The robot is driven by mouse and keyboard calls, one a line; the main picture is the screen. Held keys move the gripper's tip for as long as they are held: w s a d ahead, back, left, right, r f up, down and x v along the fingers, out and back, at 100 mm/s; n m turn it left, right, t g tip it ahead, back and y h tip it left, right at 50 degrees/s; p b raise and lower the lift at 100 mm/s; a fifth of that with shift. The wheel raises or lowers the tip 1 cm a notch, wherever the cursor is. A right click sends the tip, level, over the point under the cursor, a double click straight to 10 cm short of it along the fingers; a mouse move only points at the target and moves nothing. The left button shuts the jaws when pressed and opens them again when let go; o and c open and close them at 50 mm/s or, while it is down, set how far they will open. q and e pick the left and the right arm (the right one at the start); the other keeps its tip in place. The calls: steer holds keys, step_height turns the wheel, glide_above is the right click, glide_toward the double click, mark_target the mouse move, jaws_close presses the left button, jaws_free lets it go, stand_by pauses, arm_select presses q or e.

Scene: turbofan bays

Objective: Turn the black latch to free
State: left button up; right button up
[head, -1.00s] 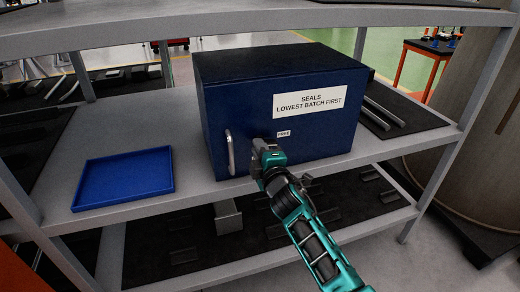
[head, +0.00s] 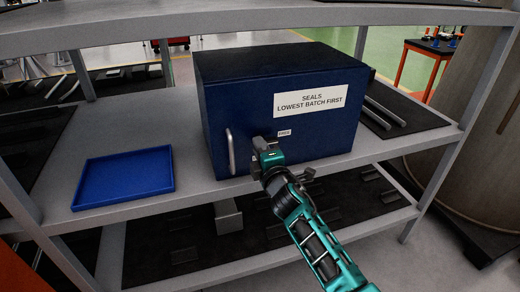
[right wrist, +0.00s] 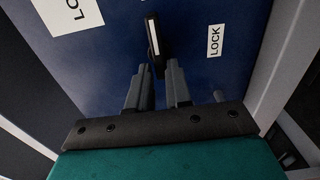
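The black latch (right wrist: 152,36), a short bar with a white stripe, sits on the front of the dark blue cabinet (head: 235,105). My right gripper (head: 265,148) is at the cabinet front. Its two fingers, also in the right wrist view (right wrist: 160,80), are close together around the latch's near end. In the head view the gripper hides the latch. My left gripper is not in view.
A silver handle (head: 231,152) is on the cabinet front to the left. An empty blue tray (head: 124,178) lies on the same grey shelf (head: 190,195). A shelf board (head: 250,18) runs above.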

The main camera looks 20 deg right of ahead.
steer(key=o, duration=0.3)
steer(key=s, duration=1.3)
steer(key=shift+d+p, duration=0.2)
steer(key=shift+p, duration=0.1)
steer(key=s+f+m+g, duration=0.2)
steer(key=s+f+m, duration=0.3)
steer(key=s+f, duration=0.1)
steer(key=s+f+m+g+y, duration=0.1)
steer(key=s+f+m+g, duration=0.1)
steer(key=s+f+m, duration=0.3)
steer(key=s+f+m+g, duration=0.3)
steer(key=s+f+m, duration=0.3)
steer(key=s+f, duration=0.1)
steer(key=shift+s+f, duration=0.3)
steer(key=shift+s, duration=0.2)
